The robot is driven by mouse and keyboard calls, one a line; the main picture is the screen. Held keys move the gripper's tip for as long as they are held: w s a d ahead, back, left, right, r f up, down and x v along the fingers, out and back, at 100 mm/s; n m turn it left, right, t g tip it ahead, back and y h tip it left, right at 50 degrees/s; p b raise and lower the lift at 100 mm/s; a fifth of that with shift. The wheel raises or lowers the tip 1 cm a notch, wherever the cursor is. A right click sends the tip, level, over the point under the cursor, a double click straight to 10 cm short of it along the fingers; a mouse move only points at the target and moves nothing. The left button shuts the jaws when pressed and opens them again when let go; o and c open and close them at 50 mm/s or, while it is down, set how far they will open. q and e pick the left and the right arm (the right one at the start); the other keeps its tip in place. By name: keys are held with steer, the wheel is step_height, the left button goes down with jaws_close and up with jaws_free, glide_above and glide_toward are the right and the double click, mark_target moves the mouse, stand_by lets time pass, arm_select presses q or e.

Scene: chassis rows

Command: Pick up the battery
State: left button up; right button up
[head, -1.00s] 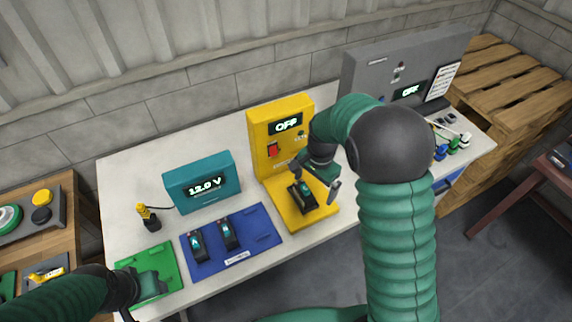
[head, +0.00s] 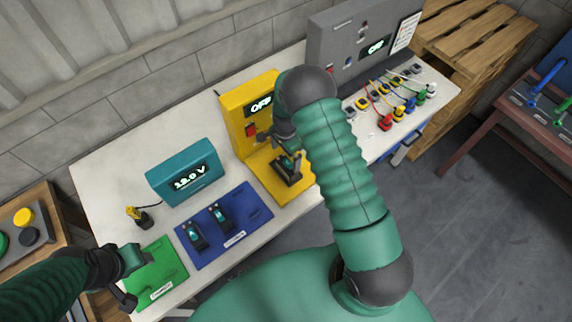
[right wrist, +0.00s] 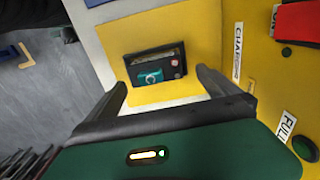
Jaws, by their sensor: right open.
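A black battery (head: 290,167) with a teal face sits in the black holder on the base of the yellow charger (head: 238,130). In the right wrist view the battery (right wrist: 152,76) lies ahead, between and beyond my fingertips. My right gripper (head: 287,146) is over the charger base; in the right wrist view its fingers (right wrist: 160,84) are apart with nothing between them. Two similar batteries stand on the blue mat, one at left (head: 194,236) and one at right (head: 220,216). My left gripper (head: 127,276) is at the green mat; its finger opening is unclear.
The green mat (head: 165,268) and blue mat (head: 255,207) lie along the front of the white table. A teal meter (head: 185,172) reads 12.0 V. A grey panel (head: 350,50) with colored plugs stands at right. The charger's upright yellow panel is close beside my right gripper.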

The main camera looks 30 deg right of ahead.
mark_target(287, 160)
steer(key=shift+s+a+f+p, duration=0.1)
steer(key=shift+s+f+p, duration=0.15)
steer(key=shift+f, duration=0.35)
steer(key=shift+s+a+f+p, duration=0.1)
steer(key=shift+s+f+p, duration=0.15)
steer(key=shift+f, duration=0.7)
steer(key=shift+d+f, duration=0.15)
steer(key=shift+d, duration=0.05)
steer(key=shift+w+d+f, duration=0.15)
steer(key=c, duration=1.8)
steer(key=shift+c, duration=0.4)
steer(key=shift+r, duration=0.25)
